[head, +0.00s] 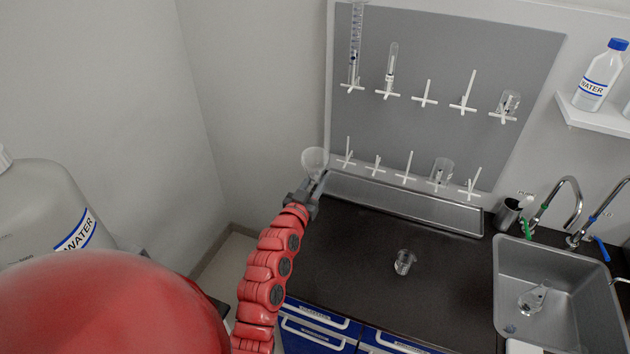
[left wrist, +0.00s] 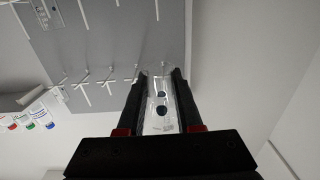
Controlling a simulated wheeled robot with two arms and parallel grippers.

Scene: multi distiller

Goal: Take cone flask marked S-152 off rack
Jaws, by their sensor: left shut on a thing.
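My left gripper (head: 303,198) is shut on a clear glass flask (head: 315,160), held in front of the left end of the peg rack, clear of the pegs. In the left wrist view the flask (left wrist: 162,105) sits between both fingers of the gripper (left wrist: 160,100). Its marking is too small to read. The grey drying rack (head: 440,60) has white pegs in two rows. A graduated cylinder, a tube and a small vessel hang on the upper row, and a glass beaker (head: 442,170) hangs on the lower row. My right gripper is not in view.
A glass beaker (head: 404,262) stands on the black counter (head: 340,260). A metal trough (head: 400,203) runs below the rack. The sink (head: 560,270) at right holds a glass flask (head: 533,299). A water bottle (head: 602,75) stands on a shelf. Most of the counter is free.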

